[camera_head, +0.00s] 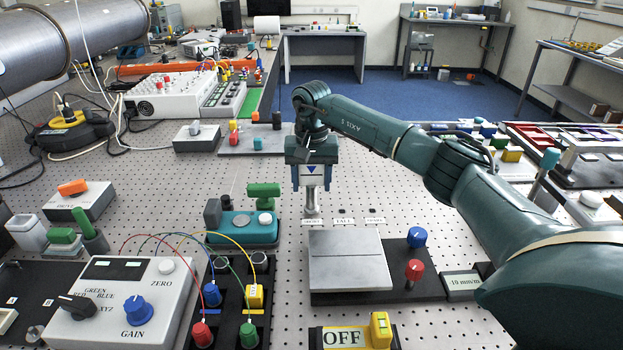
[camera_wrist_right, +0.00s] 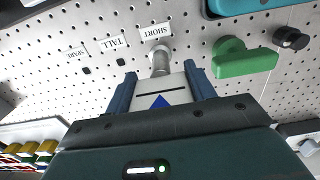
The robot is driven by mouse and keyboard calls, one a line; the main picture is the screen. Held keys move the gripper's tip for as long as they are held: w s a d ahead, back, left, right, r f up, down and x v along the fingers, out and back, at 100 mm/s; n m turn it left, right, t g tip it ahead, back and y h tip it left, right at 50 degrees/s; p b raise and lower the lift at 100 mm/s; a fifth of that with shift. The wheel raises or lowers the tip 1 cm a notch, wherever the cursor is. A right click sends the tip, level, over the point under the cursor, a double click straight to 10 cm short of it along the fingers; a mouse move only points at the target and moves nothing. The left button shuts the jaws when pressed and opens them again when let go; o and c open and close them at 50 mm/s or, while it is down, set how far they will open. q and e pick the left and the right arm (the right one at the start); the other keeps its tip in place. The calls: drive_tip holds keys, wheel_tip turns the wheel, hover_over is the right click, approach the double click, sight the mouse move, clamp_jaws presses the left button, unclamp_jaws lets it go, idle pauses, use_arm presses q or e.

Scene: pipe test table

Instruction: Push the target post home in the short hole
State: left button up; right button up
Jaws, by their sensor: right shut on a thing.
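The target post (camera_head: 312,199) is a pale grey post with a wider white head marked by a blue triangle. My right gripper (camera_head: 311,183) points straight down with its blue fingers on either side of the head. In the right wrist view the gripper (camera_wrist_right: 161,88) is shut on the post's head (camera_wrist_right: 160,86). The post's silver shaft (camera_wrist_right: 160,60) stands upright, its lower end at the table beside the SHORT label (camera_wrist_right: 156,31). The short hole is hidden by the shaft, and I cannot tell how deep it sits. My left gripper is not in view.
The TALL label (camera_wrist_right: 112,43) and SPARE label (camera_wrist_right: 77,53) mark two small dark holes in the perforated table. A grey plate (camera_head: 348,258) with red and blue knobs lies in front.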

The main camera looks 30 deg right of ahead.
drive_tip(key=shift+f, duration=0.45)
drive_tip(key=o, duration=1.2)
wheel_tip(320, 180, up, 13)
drive_tip(key=shift+r+b, duration=0.15)
drive_tip(key=shift+b, duration=0.8)
